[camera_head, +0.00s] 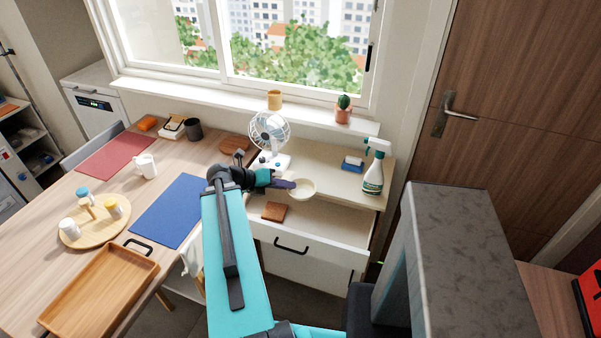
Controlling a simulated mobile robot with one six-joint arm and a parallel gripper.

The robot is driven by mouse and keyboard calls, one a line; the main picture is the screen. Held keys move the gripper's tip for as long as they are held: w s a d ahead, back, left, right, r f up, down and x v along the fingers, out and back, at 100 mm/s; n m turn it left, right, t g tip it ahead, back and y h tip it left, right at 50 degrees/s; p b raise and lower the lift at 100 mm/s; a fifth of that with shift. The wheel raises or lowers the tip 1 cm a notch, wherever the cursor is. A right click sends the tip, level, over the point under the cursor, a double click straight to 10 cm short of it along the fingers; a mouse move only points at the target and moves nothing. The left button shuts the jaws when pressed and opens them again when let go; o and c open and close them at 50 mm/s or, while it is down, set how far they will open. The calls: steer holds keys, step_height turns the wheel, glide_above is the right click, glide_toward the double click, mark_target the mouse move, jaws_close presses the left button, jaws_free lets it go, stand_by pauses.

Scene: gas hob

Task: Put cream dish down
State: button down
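The cream dish (303,189) is a small round shallow bowl at the centre of the head view, over the open top drawer (322,221) of the white cabinet. It looks about level. My gripper (288,184) reaches in from the left and appears shut on the dish's left rim. The fingertips are small and partly hidden at the rim. Whether the dish touches anything below it cannot be told.
A brown square item (274,211) lies in the drawer, left of the dish. A fan (270,132), a blue sponge (352,163) and a spray bottle (374,172) stand on the cabinet top. A wooden table (110,197) with several items is at left.

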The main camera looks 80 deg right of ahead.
steer(key=shift+d+f+b, duration=0.3)
steer(key=shift+d+b, duration=0.5)
steer(key=shift+b, duration=1.95)
steer(key=b, duration=0.3)
steer(key=shift+d, duration=0.3)
steer(key=p, duration=0.1)
glide_above(298, 175)
steer(key=shift+d+f, duration=0.15)
steer(key=shift+f, duration=0.3)
steer(key=shift+f, duration=0.1)
steer(key=shift+f+p, duration=0.5)
steer(key=shift+f, duration=1.15)
steer(key=c, duration=2.3)
jaws_free()
steer(key=shift+f, duration=0.1)
